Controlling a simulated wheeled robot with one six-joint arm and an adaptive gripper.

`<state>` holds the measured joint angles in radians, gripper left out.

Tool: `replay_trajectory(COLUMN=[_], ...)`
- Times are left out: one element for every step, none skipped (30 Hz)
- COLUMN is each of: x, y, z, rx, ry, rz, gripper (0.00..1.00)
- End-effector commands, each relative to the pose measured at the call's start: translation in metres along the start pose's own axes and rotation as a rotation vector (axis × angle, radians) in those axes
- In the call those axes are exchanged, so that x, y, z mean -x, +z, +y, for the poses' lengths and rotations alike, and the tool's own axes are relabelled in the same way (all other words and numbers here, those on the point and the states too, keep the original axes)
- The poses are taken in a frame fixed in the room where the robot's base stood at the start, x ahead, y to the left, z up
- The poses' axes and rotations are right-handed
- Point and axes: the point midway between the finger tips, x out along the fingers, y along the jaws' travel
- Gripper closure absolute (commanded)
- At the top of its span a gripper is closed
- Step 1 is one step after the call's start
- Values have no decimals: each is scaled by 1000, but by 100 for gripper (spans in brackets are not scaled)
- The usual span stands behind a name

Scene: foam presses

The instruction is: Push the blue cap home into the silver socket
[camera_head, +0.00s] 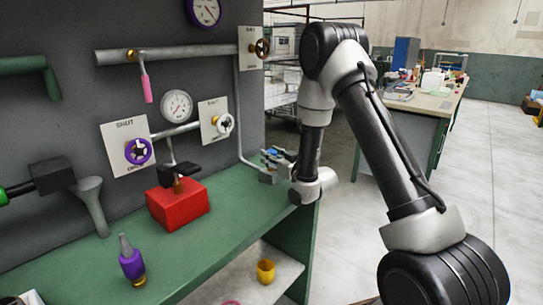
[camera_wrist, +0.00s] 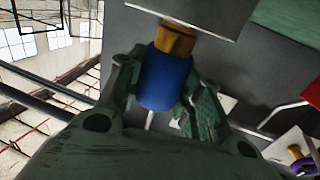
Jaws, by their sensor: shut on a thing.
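The blue cap (camera_wrist: 165,80) is between the two fingers of my gripper (camera_wrist: 163,95), which is shut on it. A brass-coloured neck (camera_wrist: 176,40) shows at the cap's far end, between the cap and a silver block (camera_wrist: 205,12) at the top of the wrist view. I cannot tell how deep the neck sits in the block, as its opening is hidden. In the head view my gripper (camera_head: 275,157) is at the bench's far right end, close to a small grey block (camera_head: 268,178) at a pipe's end. Only a little blue shows there.
A red block (camera_head: 178,205) with a dark-handled valve stands on the green bench (camera_head: 215,222). A purple bottle-like piece (camera_head: 131,265) stands at the near left, and a grey funnel (camera_head: 92,205) is by the wall. Gauges and valves cover the panel. The bench between the red block and my gripper is clear.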

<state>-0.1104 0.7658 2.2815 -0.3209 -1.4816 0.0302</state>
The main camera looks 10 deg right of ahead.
Motion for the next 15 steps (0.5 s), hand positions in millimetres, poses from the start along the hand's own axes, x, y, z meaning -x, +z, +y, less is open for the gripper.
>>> replay_trajectory(x=[0, 0, 0, 0, 0, 0, 0, 0, 0, 0, 0, 0, 0, 0, 0], y=[1, 2, 3, 4, 5, 6, 6, 7, 8, 9, 10, 11, 11, 12, 11], z=[0, 0, 0, 0, 0, 0, 0, 0, 0, 0, 0, 0, 0, 0, 0], rx=[0, 0, 0, 0, 0, 0, 0, 0, 0, 0, 0, 0, 0, 0, 0], ry=[0, 0, 0, 0, 0, 0, 0, 0, 0, 0, 0, 0, 0, 0, 0], rz=[1, 1, 1, 0, 0, 0, 0, 0, 0, 0, 0, 0, 0, 0, 1], gripper=[96, 96, 96, 96, 96, 96, 96, 96, 96, 96, 96, 96, 96, 96, 57])
